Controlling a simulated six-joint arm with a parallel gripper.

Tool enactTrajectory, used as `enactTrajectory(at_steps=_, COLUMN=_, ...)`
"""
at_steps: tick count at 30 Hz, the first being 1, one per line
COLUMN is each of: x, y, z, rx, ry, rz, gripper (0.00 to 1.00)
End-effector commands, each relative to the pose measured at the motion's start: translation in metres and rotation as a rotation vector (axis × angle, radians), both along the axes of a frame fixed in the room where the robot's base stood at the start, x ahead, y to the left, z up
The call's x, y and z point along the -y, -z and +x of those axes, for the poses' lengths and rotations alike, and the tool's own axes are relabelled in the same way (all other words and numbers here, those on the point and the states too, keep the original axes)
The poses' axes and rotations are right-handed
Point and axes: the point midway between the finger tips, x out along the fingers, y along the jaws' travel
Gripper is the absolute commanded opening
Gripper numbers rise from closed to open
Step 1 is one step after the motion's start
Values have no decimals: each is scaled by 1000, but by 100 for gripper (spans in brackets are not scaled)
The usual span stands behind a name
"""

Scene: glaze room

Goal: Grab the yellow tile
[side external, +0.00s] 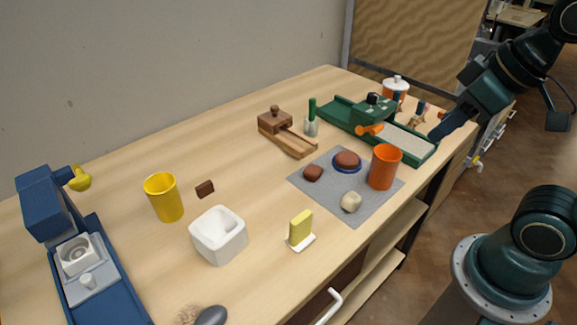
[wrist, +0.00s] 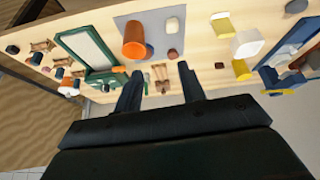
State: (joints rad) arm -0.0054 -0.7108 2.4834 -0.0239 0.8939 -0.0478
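The yellow tile (side external: 301,225) stands upright on a small white base (side external: 302,244) near the front edge of the table, right of the white square bowl. In the wrist view the yellow tile (wrist: 225,27) shows at the upper right, apart from my fingers. My gripper (side external: 440,131) is at the far right end of the table, by the green machine, well away from the tile. In the wrist view my gripper (wrist: 160,85) has its two dark fingers spread wide, with nothing held between them.
A grey mat (side external: 300,181) holds an orange cup (side external: 384,167) and several lumps, between my gripper and the tile. The white bowl (side external: 219,246) and yellow cup (side external: 164,198) stand left of the tile. A green machine (side external: 340,108) is at the back right. Bare wood surrounds the tile.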

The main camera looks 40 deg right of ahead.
Motion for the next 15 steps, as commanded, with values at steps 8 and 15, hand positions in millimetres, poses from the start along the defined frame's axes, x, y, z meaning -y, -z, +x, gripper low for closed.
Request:
enactTrajectory(at_steps=8, x=-25, y=5, z=33, rx=-63, ry=-294, rz=-55, gripper=40)
enactTrajectory(at_steps=15, x=-55, y=17, z=67, rx=-109, ry=-634, rz=-92, gripper=40)
